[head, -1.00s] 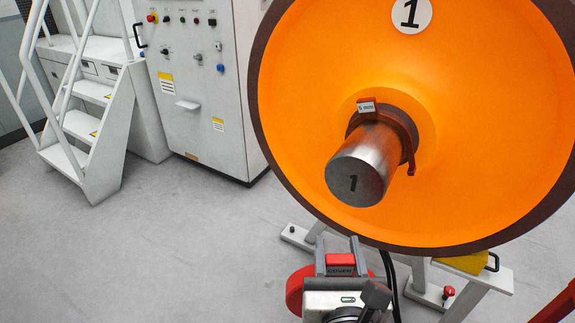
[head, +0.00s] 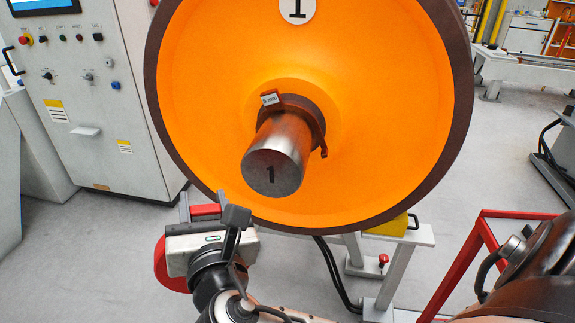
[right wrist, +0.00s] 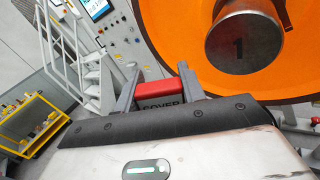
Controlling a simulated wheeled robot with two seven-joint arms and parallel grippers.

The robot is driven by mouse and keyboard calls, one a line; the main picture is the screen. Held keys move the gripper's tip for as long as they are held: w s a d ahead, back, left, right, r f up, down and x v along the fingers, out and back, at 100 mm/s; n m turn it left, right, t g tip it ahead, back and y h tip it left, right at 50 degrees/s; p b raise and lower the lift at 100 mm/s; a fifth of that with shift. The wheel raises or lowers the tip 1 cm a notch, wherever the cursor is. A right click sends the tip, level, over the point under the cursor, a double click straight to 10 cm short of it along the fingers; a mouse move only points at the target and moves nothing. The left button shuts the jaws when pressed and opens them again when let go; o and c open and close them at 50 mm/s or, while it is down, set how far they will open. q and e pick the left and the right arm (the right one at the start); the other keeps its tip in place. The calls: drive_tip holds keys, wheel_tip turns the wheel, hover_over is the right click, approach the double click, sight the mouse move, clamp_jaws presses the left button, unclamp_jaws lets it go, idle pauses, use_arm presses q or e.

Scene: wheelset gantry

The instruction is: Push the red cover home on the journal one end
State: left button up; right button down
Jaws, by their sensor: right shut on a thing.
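The journal end marked 1 (head: 272,170) is a bare steel cylinder standing out from the middle of the orange wheel (head: 390,110). It also shows in the right wrist view (right wrist: 240,42). My right gripper (head: 204,212) is left of and below the journal's end face, apart from it. Its fingers are shut on the red cover (head: 165,264), gripped by a block labelled COVER, which shows between the fingers in the right wrist view (right wrist: 154,93). The cover's round body hangs beside the gripper and is partly hidden by it. The left gripper is not in view.
A dark collar with a small tag (head: 268,98) sits around the journal's root. A grey control cabinet (head: 95,110) stands at left. A white stand (head: 400,240) with a yellow block is below the wheel. A red frame (head: 470,250) is at right. Grey floor is open at left.

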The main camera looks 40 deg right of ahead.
use_arm(q)
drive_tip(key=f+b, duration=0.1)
drive_tip(key=b, duration=0.2)
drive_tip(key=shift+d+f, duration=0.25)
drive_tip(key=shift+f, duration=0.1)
use_arm(e)
drive_tip(key=s+d+r+m+g+h, duration=0.2)
drive_tip(key=d+m+g+h, duration=0.3)
drive_tip(key=d, duration=0.9)
drive_tip(key=r+m+h, duration=0.1)
drive_tip(key=m+h, duration=0.2)
drive_tip(key=m, duration=0.2)
drive_tip(key=shift+d+r, duration=0.2)
drive_tip(key=shift+d, duration=0.1)
use_arm(q)
drive_tip(key=p, duration=0.1)
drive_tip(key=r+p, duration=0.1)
drive_tip(key=p, duration=0.1)
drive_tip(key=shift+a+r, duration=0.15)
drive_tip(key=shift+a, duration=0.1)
use_arm(e)
drive_tip(key=x, duration=0.5)
drive_tip(key=shift+w+d, duration=0.2)
drive_tip(key=shift+d, duration=0.1)
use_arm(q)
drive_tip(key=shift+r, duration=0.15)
